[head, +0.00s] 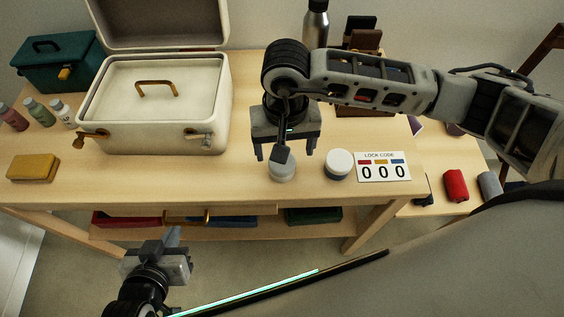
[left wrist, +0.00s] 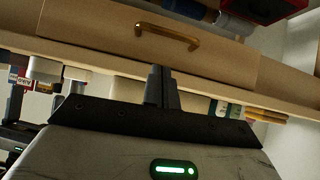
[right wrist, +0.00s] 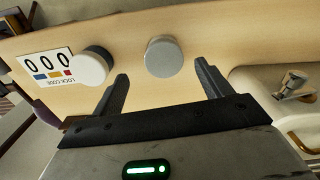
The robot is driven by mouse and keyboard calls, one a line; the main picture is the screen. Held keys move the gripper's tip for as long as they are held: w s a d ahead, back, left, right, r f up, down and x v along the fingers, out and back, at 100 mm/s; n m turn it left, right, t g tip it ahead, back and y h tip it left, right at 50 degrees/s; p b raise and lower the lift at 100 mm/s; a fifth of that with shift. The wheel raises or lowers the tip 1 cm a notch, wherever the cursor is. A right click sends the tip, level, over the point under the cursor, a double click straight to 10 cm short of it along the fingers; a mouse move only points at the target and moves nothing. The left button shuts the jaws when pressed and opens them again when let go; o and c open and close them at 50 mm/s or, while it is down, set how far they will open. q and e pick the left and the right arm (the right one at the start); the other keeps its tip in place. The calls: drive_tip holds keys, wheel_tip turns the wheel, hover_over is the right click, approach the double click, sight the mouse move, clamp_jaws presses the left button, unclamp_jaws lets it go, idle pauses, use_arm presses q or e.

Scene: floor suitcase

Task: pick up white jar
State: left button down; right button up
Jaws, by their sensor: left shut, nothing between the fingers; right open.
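Two small round jars stand on the table. One has a bright white lid (head: 340,160) and stands just left of the lock code card; it also shows in the right wrist view (right wrist: 91,66). The other has a pale grey lid (head: 283,172) and stands to its left; it also shows in the right wrist view (right wrist: 163,57). My right gripper (head: 285,153) is open above the grey-lidded jar, which appears between and beyond its fingers, apparently untouched. My left gripper (head: 173,236) is shut and empty, low in front of the table's drawer.
A cream open case (head: 150,125) stands left of the jars. The lock code card (head: 383,167) lies to their right. A yellow block (head: 33,168), small bottles (head: 38,112) and a teal box (head: 60,62) are far left. A metal bottle (head: 316,22) stands behind my right arm.

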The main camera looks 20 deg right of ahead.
sight(282, 167)
drive_tip(key=shift+a+f+p, duration=0.15)
drive_tip(key=shift+f+p, duration=0.15)
drive_tip(key=shift+f, duration=1.25)
drive_tip(key=shift+a+f+p, duration=0.15)
drive_tip(key=shift+f+p, duration=0.1)
drive_tip(key=shift+f, duration=1.3)
drive_tip(key=c, duration=1.1)
